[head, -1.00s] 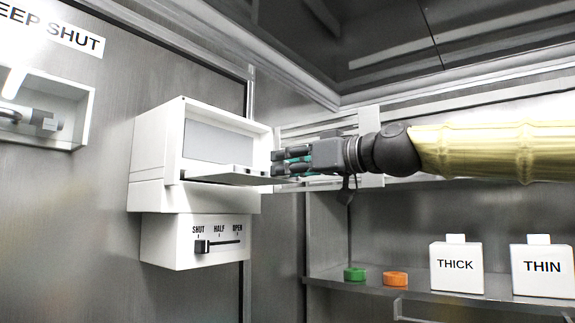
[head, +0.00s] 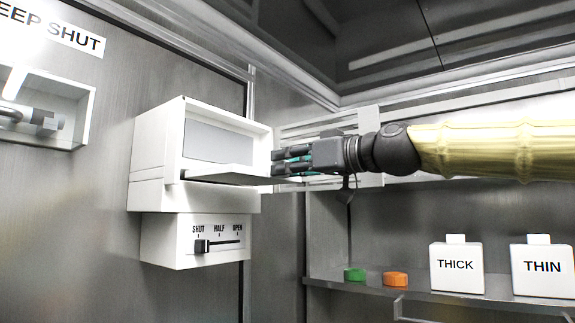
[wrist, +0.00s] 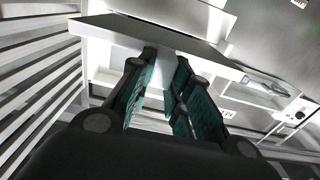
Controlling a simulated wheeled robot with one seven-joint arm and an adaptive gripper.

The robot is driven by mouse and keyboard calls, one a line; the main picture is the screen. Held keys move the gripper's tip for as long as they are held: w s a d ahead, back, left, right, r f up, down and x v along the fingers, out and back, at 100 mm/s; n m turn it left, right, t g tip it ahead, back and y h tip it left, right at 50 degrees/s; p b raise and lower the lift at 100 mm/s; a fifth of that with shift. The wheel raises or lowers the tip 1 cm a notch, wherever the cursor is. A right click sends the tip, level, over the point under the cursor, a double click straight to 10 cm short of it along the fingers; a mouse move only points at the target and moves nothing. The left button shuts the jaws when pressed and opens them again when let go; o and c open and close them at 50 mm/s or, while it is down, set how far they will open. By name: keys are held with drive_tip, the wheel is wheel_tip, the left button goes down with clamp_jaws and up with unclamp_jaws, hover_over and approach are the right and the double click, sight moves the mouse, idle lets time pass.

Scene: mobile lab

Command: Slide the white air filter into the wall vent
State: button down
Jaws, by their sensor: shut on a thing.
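The wall vent (head: 148,150) is a white box on the grey wall, open at its front, with a grey panel inside. The white air filter (head: 225,174) is a thin flat plate lying roughly level at the lower part of the opening, partly within it. My gripper (head: 278,162) is at the right of the vent, shut on the filter's outer end. In the wrist view my gripper (wrist: 160,68) has its teal-padded fingers on both sides of a white tab, with the filter plate (wrist: 150,28) beyond them. The filter's inner end is hidden.
Below the vent, a white box (head: 170,241) has a slider knob (head: 202,246) by SHUT. A shelf at right holds a green piece (head: 355,274), an orange piece (head: 395,279) and bottles marked THICK (head: 456,275) and THIN (head: 543,280). A recessed white box (head: 80,105) is at left.

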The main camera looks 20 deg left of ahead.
drive_tip(key=shift+p+x, duration=2.05)
drive_tip(key=shift+x, duration=5.25)
idle(0.7)
